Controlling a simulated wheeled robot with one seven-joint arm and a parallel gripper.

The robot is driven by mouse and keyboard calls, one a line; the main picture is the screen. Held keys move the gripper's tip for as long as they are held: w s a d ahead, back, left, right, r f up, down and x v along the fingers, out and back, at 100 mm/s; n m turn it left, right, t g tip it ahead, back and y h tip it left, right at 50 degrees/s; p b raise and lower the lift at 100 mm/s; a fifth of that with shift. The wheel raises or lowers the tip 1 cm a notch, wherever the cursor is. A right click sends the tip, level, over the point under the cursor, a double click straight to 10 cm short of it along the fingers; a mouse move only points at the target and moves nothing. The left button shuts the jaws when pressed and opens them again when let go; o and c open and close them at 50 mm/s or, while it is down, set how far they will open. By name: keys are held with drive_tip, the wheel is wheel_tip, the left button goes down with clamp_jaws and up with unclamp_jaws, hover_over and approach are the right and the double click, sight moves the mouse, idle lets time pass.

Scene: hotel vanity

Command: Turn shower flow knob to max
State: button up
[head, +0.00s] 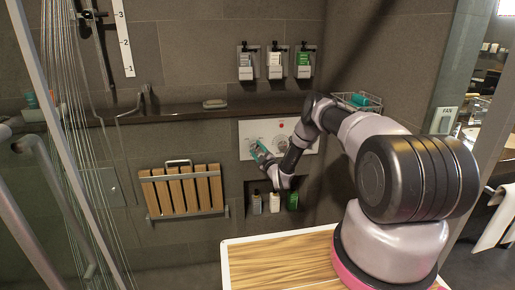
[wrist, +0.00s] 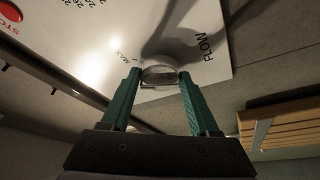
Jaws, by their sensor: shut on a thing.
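The white shower control panel (head: 305,140) is on the tiled wall beyond my arm. My gripper (head: 257,146) is at the panel's left part. In the wrist view my gripper (wrist: 160,74) has its two green fingers on either side of the round metallic shower flow knob (wrist: 159,72), shut on it. The word FLOW is printed to the right of the knob and MAX to its upper left. In the head view the gripper hides most of the knob, and its exact turn angle is hard to tell.
A red stop button (wrist: 11,11) is on the same panel. A niche with several bottles (head: 274,202) lies below it. A folded wooden seat (head: 183,189) is on the wall to the left. A wire basket (head: 358,101) and a dark ledge (head: 180,109) are above.

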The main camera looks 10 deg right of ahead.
drive_tip(key=shift+w+a+r+m+t+h, duration=0.15)
drive_tip(key=shift+m+t+h, duration=0.3)
drive_tip(key=shift+m, duration=0.9)
drive_tip(key=shift+w+d+r+m+t+h, duration=0.15)
drive_tip(key=shift+m+t+h, duration=0.3)
drive_tip(key=shift+m, duration=0.9)
drive_tip(key=shift+s, duration=0.1)
drive_tip(key=o, duration=1.4)
drive_tip(key=shift+s, duration=0.1)
drive_tip(key=shift+c, duration=0.2)
drive_tip(key=shift+f, duration=0.15)
